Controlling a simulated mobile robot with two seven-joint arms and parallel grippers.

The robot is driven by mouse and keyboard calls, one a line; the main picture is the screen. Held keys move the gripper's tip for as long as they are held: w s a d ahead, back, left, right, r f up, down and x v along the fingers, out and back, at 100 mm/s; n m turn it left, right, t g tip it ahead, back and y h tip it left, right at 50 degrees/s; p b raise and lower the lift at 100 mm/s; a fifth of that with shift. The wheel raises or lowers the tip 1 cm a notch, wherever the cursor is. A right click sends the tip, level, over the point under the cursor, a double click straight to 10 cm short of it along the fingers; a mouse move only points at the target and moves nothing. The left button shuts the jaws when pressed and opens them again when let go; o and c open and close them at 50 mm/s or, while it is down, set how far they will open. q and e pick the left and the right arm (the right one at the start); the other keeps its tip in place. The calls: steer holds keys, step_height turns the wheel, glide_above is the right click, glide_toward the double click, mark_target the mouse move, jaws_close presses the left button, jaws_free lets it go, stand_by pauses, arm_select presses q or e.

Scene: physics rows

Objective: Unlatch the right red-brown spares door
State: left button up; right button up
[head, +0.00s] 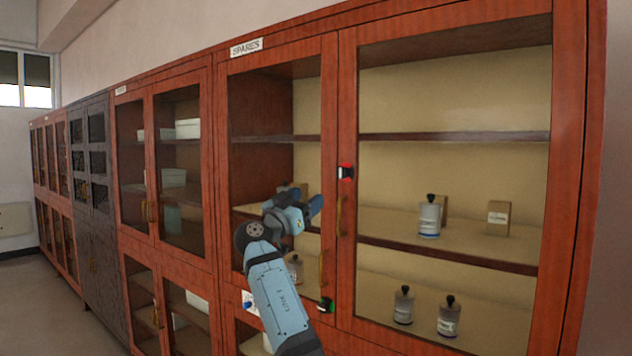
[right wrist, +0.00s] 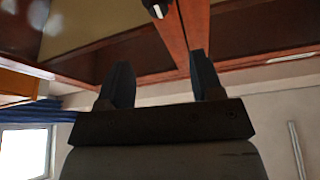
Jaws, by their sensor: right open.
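The right red-brown spares door (head: 568,150) is glazed and looks closed, with a brass handle (head: 341,215) on its left stile. A black-and-white latch with a red mark (head: 346,172) sits above that handle. The left spares door (head: 328,100) is beside it, with its own brass handle (head: 322,268) and a latch with a green mark (head: 325,305) low down. My right gripper (head: 308,206) is in front of the left door, left of the red-marked latch and apart from it. In the right wrist view its fingers (right wrist: 160,78) are open and empty, with a dark-and-white knob (right wrist: 155,8) beyond them.
Bottles (head: 429,217) and a small box (head: 498,218) stand on shelves behind the glass. More red-brown cabinets and a dark cabinet (head: 92,190) line the wall to the left. Floor (head: 45,305) is clear at the lower left.

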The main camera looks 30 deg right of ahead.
mark_target(340, 173)
steer(key=p+x, duration=0.4)
steer(key=x, duration=1)
steer(key=shift+s, duration=0.1)
steer(key=c, duration=0.9)
